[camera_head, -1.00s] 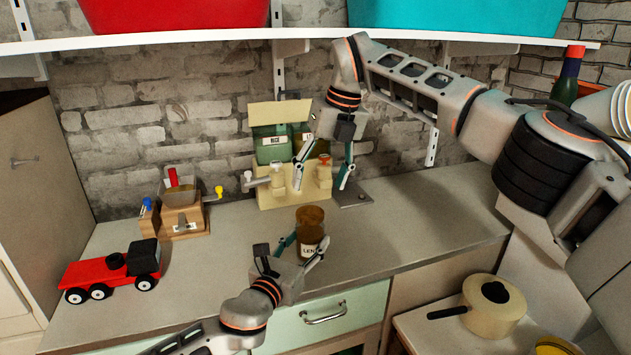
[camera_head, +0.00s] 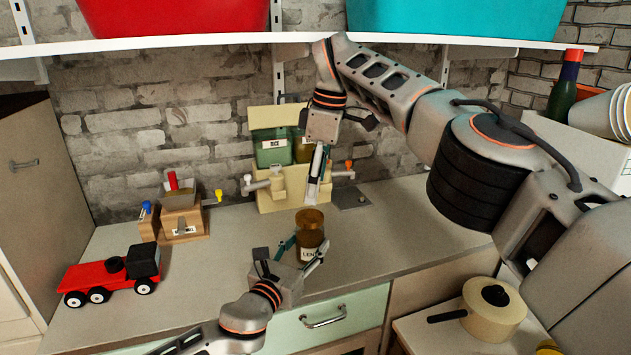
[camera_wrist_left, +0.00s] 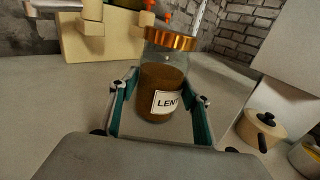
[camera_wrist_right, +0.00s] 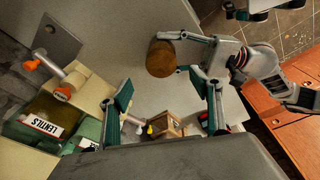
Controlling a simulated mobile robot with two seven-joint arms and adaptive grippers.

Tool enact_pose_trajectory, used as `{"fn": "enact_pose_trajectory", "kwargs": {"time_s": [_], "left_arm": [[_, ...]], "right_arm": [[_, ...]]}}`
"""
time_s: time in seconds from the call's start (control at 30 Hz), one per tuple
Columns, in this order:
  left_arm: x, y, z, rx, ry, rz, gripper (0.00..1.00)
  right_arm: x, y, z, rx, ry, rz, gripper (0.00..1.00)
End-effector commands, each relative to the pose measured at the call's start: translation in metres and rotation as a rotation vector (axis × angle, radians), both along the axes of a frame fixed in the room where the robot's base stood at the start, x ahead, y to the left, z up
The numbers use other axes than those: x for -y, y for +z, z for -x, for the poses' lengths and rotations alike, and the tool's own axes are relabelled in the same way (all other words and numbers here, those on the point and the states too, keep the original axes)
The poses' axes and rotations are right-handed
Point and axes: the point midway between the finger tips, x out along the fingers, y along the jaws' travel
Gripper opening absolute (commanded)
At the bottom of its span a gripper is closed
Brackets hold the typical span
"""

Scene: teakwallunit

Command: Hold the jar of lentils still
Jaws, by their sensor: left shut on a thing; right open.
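The jar of lentils (camera_head: 308,240) is a brown-filled glass jar with a coppery lid and a white label partly reading "LEN". It stands upright on the counter. My left gripper (camera_head: 305,252) is shut on it, one finger on each side; the left wrist view shows the jar (camera_wrist_left: 161,85) between the fingers. In the right wrist view the round lid (camera_wrist_right: 160,58) shows from above. My right gripper (camera_head: 318,185) is open and empty, above and behind the jar, in front of the cream dispenser. Its two spread fingers show in the right wrist view (camera_wrist_right: 168,97).
The cream dispenser (camera_head: 270,199) with a bin labelled RICE and taps stands against the brick wall. A wooden grinder (camera_head: 182,222) and a red toy truck (camera_head: 95,278) are at left. A cream pot (camera_head: 493,310) stands lower right. The counter right of the jar is clear.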

Motion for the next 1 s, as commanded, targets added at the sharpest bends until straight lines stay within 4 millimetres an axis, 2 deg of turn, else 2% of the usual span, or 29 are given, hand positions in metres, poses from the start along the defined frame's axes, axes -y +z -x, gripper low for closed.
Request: {"fn": "enact_pose_trajectory", "kwargs": {"time_s": [0.1,0.2,0.47,0.63,0.83,1.0], "left_arm": [[0.000,-0.001,0.000,-0.002,0.001,-0.001,0.00],[0.000,-0.001,0.000,-0.002,0.001,-0.001,0.00],[0.000,-0.001,0.000,-0.002,0.001,-0.001,0.00],[0.000,-0.001,0.000,-0.002,0.001,-0.001,0.00],[0.000,-0.001,0.000,-0.002,0.000,-0.001,0.00],[0.000,-0.001,0.000,-0.002,0.001,-0.001,0.00]], "right_arm": [[-0.001,0.001,0.001,-0.023,-0.147,-0.006,0.64],[-0.001,0.001,0.002,-0.034,-0.221,-0.009,0.64],[-0.001,-0.010,0.001,-0.044,-0.265,-0.009,0.64],[-0.004,-0.026,0.000,-0.043,-0.262,-0.011,0.64],[-0.009,-0.056,-0.001,-0.045,-0.262,-0.010,0.64],[-0.011,-0.069,-0.003,-0.043,-0.264,-0.011,0.64]]}}
